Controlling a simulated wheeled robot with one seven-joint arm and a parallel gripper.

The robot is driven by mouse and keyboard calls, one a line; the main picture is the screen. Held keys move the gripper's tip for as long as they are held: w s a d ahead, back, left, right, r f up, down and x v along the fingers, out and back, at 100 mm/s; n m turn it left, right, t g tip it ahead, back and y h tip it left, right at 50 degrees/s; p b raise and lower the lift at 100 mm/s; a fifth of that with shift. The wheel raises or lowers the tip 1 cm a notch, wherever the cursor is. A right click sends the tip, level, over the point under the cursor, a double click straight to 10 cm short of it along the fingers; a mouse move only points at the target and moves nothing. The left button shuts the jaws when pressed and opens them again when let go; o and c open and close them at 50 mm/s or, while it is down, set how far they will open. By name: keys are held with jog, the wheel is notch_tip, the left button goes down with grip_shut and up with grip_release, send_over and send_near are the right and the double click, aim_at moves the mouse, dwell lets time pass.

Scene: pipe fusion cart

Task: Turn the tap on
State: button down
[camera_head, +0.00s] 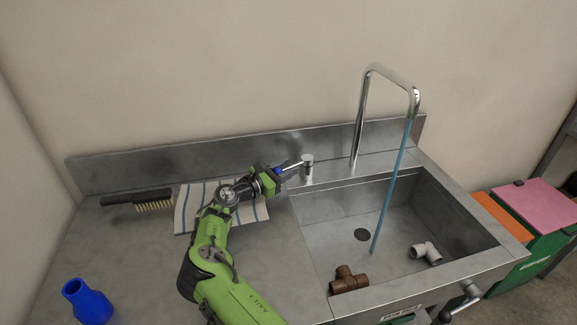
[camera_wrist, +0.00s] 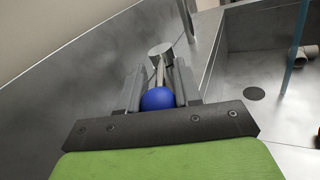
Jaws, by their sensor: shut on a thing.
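The tap's chrome spout (camera_head: 361,115) rises behind the sink and bends over it. A blue stream of water (camera_head: 388,195) runs from its end down into the sink basin. The tap's lever stands left of the spout on a short chrome post (camera_head: 307,165), also seen in the wrist view (camera_wrist: 160,50). The lever ends in a blue ball knob (camera_wrist: 158,99). My gripper (camera_head: 281,170) is shut on the blue knob, with one finger on each side of it in the wrist view (camera_wrist: 159,88). The lever points left, from the post toward my gripper.
A brown pipe tee (camera_head: 348,281) and a grey elbow (camera_head: 425,252) lie in the sink (camera_head: 340,225). A striped cloth (camera_head: 188,208) lies under my arm, with a wire brush (camera_head: 140,199) to its left. A blue reducer (camera_head: 87,302) stands at the front left.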

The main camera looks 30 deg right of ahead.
jog(key=shift+f, duration=0.2)
jog(key=c, duration=0.8)
grip_release()
jog(key=shift+r, duration=0.1)
jog(key=a, duration=0.5)
jog(key=s+a+p, duration=0.1)
jog(key=a, duration=0.4)
jog(key=s+a+p, duration=0.1)
jog(key=a, duration=0.4)
jog(key=shift+s+a, duration=0.2)
jog(key=shift+a, duration=0.1)
jog(key=shift+c, duration=0.3)
